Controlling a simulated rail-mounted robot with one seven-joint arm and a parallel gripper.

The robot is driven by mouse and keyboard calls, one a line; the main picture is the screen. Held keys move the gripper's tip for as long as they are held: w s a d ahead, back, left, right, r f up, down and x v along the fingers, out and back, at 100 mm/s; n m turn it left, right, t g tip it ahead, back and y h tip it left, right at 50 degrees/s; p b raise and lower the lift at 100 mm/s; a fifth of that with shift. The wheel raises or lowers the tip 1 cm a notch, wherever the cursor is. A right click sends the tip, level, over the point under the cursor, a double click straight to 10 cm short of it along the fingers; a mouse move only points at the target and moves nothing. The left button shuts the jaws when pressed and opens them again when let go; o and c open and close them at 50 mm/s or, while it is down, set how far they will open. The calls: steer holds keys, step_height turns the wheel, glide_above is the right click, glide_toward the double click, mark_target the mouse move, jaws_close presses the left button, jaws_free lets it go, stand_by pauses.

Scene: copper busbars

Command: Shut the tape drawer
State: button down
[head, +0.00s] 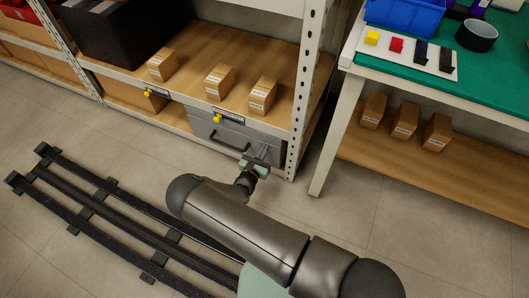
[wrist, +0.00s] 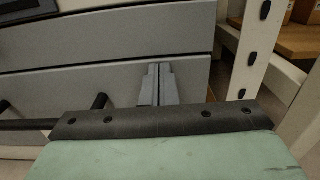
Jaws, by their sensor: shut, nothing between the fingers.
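A grey drawer (head: 235,144) with a black bar handle (head: 229,147) sits low in the shelf rack, below the wooden shelf board. My gripper (head: 262,155) is shut and empty, in front of the right part of the drawer front, to the right of the handle. In the wrist view, the closed fingertips (wrist: 158,84) point at the grey drawer front (wrist: 60,95); I cannot tell if they touch it. The handle (wrist: 97,103) shows at the left, partly hidden behind my gripper body. How far the drawer stands out is hard to tell.
A white perforated rack post (head: 307,80) stands just right of the drawer. Small cartons (head: 220,82) sit on the shelf above. A workbench with a green mat (head: 490,80) is at the right. Black floor rails (head: 110,215) run at the lower left. Floor ahead of the rack is clear.

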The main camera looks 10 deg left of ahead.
steer(key=shift+w+r, duration=0.1)
steer(key=shift+w, duration=0.35)
steer(key=p+v, duration=0.4)
steer(key=v, duration=1.1)
steer(key=shift+d, duration=0.1)
steer(key=d+r+m+g+h+p, duration=0.2)
steer(key=d+r+m+g+p, duration=0.35)
steer(key=r, duration=0.65)
steer(key=d+r+m+g+h+p, duration=0.2)
steer(key=d+r+m+g+p, duration=0.3)
steer(key=r, duration=0.8)
steer(key=d+r+m+g+h+p, duration=0.2)
steer(key=d+r+m+g+p, duration=0.4)
steer(key=r, duration=0.6)
steer(key=s+d+r+m+y+p, duration=0.2)
steer(key=s+r+m+y+p, duration=0.2)
steer(key=r, duration=0.8)
steer(key=s+d+r+m+y+p, duration=0.3)
steer(key=s+r+m+p, duration=0.3)
steer(key=r, duration=0.6)
steer(key=s+d+r+m+y+p, duration=0.3)
steer(key=s+r+m+y+p, duration=0.2)
steer(key=r, duration=0.8)
steer(key=shift+s+p, duration=0.45)
steer(key=shift+p, duration=0.2)
